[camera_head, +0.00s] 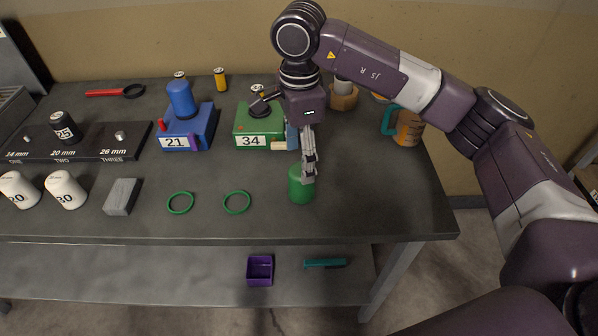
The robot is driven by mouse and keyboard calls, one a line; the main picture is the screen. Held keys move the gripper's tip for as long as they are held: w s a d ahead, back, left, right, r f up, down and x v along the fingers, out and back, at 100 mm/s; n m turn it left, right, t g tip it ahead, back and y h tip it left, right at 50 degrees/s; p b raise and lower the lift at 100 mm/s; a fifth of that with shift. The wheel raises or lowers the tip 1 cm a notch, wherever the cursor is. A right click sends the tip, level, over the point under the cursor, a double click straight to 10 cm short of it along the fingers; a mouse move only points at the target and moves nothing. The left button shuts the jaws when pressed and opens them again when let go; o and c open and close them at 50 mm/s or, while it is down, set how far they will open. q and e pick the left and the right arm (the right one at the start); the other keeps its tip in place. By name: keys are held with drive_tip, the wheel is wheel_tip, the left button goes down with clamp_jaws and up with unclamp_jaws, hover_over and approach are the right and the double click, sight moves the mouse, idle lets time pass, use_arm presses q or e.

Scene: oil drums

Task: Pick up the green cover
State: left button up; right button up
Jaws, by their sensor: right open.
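The green cover (300,188) looks like a small green cylinder standing upright near the front right of the grey table. My right gripper (308,172) points down at its top, with the fingertips at or just over the upper rim. The fingers hide part of the cover's top, and I cannot tell whether they touch it. The right gripper is open. My left gripper is not in view.
Two green rings (237,202) lie left of the cover. Behind stand a green box marked 34 (251,141) and a blue unit marked 21 (186,127). An orange mug with a teal handle (408,128) is at right. The table's front edge is close.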

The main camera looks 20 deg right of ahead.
drive_tip(key=f, duration=0.1)
drive_tip(key=s+f+p, duration=0.1)
drive_tip(key=shift+s+d+f+p, duration=0.1)
drive_tip(key=shift+f+p, duration=0.2)
drive_tip(key=shift+f, duration=0.05)
drive_tip(key=shift+w+f, duration=0.2)
drive_tip(key=shift+f, duration=1.25)
drive_tip(key=shift+s, duration=0.1)
drive_tip(key=c, duration=0.6)
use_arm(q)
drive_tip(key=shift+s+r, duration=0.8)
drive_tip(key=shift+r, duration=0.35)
use_arm(e)
drive_tip(key=c, duration=0.8)
